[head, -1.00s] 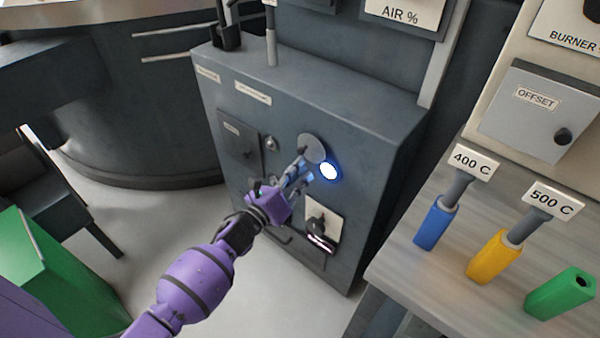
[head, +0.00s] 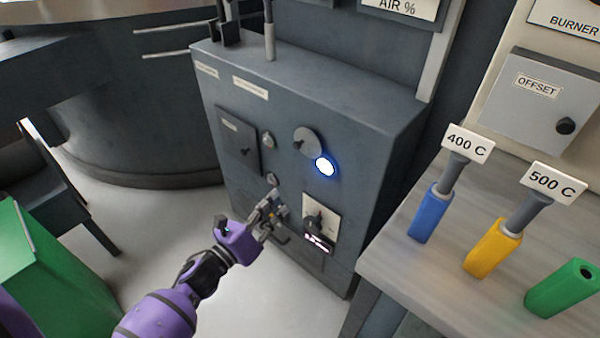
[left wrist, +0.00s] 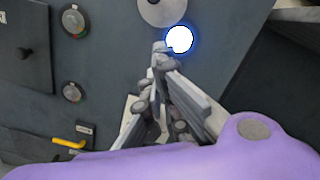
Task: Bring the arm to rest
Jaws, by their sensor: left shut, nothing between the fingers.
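My left gripper (head: 272,204) is shut and empty in the head view. It is in front of the dark grey control cabinet (head: 330,110), below and left of the lit white-blue button (head: 325,167). In the left wrist view the shut fingers (left wrist: 160,55) point up the picture, and the lit button (left wrist: 179,39) shows just beyond their tips. Whether the fingers touch the cabinet face is hard to tell, but a gap seems to show. My right gripper is not in view.
A round grey disc (head: 307,141) and a knob on a pale plate (head: 315,221) are on the cabinet face. A wooden bench (head: 400,262) at right holds blue (head: 432,215), yellow (head: 492,248) and green (head: 562,289) handled blocks. A green box (head: 50,275) stands at left. Pale floor lies between.

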